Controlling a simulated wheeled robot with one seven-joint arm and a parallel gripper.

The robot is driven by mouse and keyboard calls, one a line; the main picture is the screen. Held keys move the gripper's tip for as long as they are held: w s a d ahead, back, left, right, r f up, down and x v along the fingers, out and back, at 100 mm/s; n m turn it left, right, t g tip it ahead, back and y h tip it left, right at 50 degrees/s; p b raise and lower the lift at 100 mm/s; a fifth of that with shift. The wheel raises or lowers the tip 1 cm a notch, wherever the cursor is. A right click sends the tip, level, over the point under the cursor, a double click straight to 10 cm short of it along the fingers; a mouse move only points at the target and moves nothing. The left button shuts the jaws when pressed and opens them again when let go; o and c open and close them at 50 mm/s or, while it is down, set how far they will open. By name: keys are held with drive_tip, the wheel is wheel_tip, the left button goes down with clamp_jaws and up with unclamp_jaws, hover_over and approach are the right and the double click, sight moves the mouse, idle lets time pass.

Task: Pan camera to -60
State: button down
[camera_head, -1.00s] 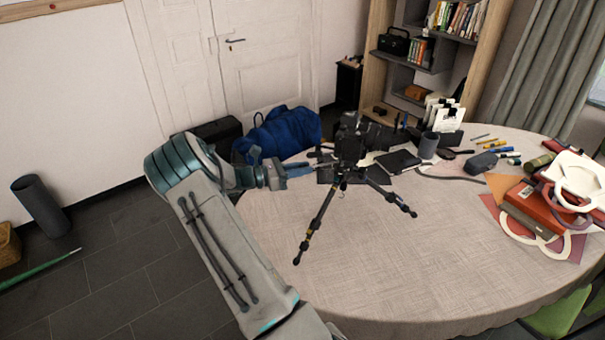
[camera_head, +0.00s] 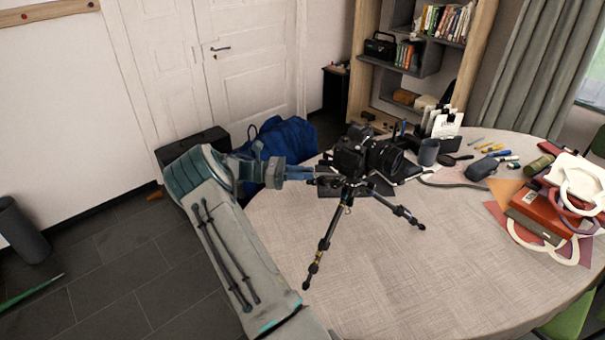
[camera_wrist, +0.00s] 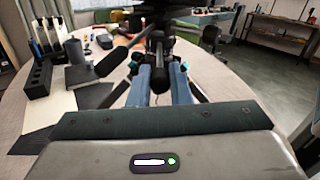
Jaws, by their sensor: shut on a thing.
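A black camera (camera_head: 350,155) with a large lens (camera_head: 384,157) sits on a small black tripod (camera_head: 333,232) standing on the round table (camera_head: 400,275). The lens points to the right in the head view. My gripper (camera_head: 306,174) reaches in from the left below the camera. Its blue fingers also show in the wrist view (camera_wrist: 160,88), close together at the tripod's pan handle. In the wrist view, the dark tripod head (camera_wrist: 158,45) stands just beyond the fingertips, and the camera is cut off at the top.
A grey cup (camera_head: 428,152), a grey case (camera_head: 480,168) and pens lie on the table's far side. A red book (camera_head: 545,210) with white rings lies at the right. A blue bag (camera_head: 285,140) stands behind the table. The table's front is clear.

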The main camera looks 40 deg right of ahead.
drive_tip(key=shift+s+d, duration=0.1)
drive_tip(key=shift+s, duration=0.05)
drive_tip(key=c, duration=1.3)
unclamp_jaws()
drive_tip(key=shift+c, duration=0.2)
drive_tip(key=b+v, duration=0.2)
drive_tip(key=v, duration=1.2)
drive_tip(key=shift+b, duration=0.4)
